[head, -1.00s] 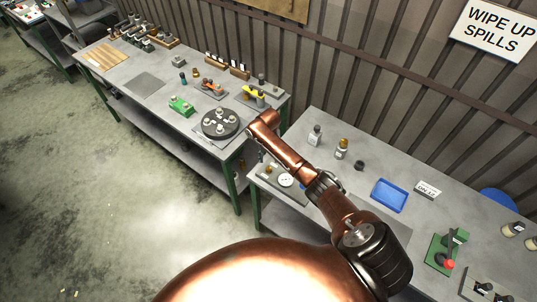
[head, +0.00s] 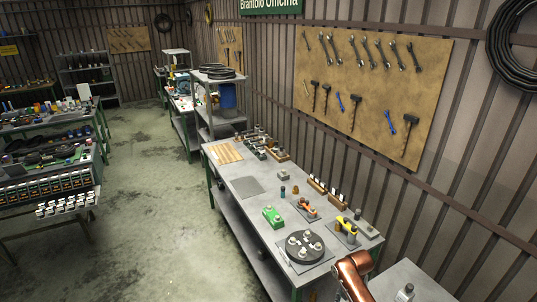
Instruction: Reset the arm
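A copper-coloured part of my arm (head: 352,277) shows at the bottom edge of the head view, in front of the near end of the workbench. No gripper fingers show in this view. On the workbench (head: 232,205) stand a black round fixture (head: 305,247) with several metal pieces on it, a green block (head: 272,215), an orange tool (head: 307,207) and a yellow tool (head: 347,225).
A second bench (head: 415,285) is at the bottom right. A pegboard with wrenches and hammers (head: 375,90) hangs on the right wall. Shelves (head: 215,100) stand beyond the bench. Cluttered racks (head: 50,185) are at the left. The floor (head: 165,220) between is open.

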